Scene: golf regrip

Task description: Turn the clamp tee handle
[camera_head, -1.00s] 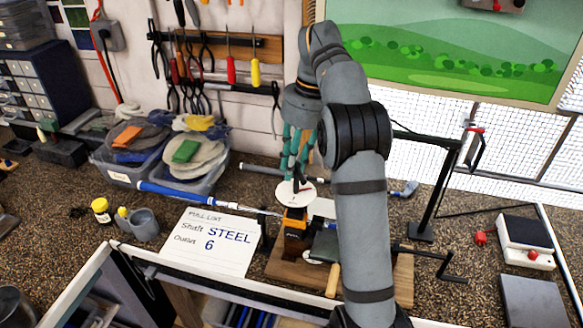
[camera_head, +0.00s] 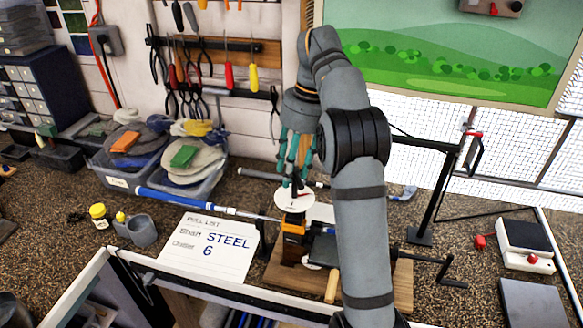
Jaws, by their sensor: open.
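The clamp (camera_head: 293,238) has an orange and black body and stands on a wooden base (camera_head: 403,288) on the bench. A white disc (camera_head: 295,201) with a red mark sits on top of it. My gripper (camera_head: 296,177), with teal fingers, points down just above the disc. It is open, with a small dark upright piece between or behind its fingertips; I cannot tell whether they touch it. A black bar with a cross-piece (camera_head: 440,264), like a tee handle, sticks out at the right of the base. My arm hides part of the clamp's right side.
A blue-gripped club shaft (camera_head: 190,202) lies toward the clamp from the left. A paper card (camera_head: 208,247) lies before it. Bins of discs (camera_head: 183,170) stand behind left. A black stand (camera_head: 420,234) and a white scale (camera_head: 525,240) are at right.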

